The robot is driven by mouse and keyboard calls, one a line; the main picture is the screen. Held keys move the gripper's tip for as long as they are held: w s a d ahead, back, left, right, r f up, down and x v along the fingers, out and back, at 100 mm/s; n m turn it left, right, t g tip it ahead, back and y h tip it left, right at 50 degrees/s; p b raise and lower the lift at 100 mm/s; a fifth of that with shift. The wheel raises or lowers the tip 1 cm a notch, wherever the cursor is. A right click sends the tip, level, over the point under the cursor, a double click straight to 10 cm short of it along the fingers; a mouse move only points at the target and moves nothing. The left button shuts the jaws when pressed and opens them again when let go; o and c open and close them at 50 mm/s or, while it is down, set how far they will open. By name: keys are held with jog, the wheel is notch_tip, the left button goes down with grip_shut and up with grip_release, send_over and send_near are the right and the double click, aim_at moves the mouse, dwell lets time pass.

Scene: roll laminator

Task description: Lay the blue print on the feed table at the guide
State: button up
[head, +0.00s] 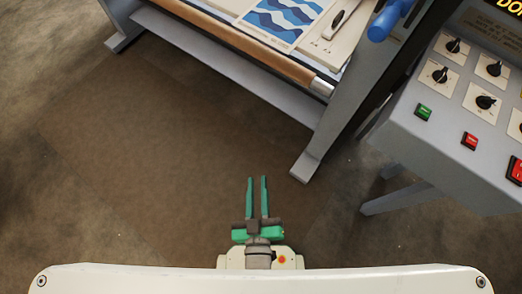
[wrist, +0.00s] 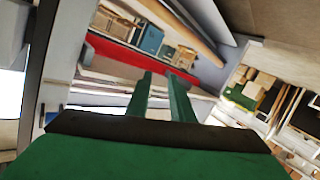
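The blue print (head: 283,18), with a blue wave pattern and a pale border, lies on the pale feed table (head: 328,50) at the top of the head view. Its far part is cut off by the frame. A pale bar with a dark slot, perhaps the guide (head: 341,19), lies on the table to the right of the print. My gripper (head: 257,180) is over the floor, well short of the table and apart from the print. Its two green fingers are parted with nothing between them. The wrist view also shows the fingers (wrist: 164,75), empty; the print is not visible there.
A brown roller (head: 235,40) runs along the table's front edge. A grey machine frame (head: 345,110) with a blue handle (head: 388,20) stands at its right. Further right is a control console (head: 460,120) with knobs and buttons. The floor (head: 150,150) around my gripper is clear.

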jog(key=s+d+r+m, duration=0.1)
jog(key=s+m, duration=0.2)
jog(key=s, duration=0.3)
jog(key=shift+s+m, duration=0.3)
jog(key=shift+s, duration=0.05)
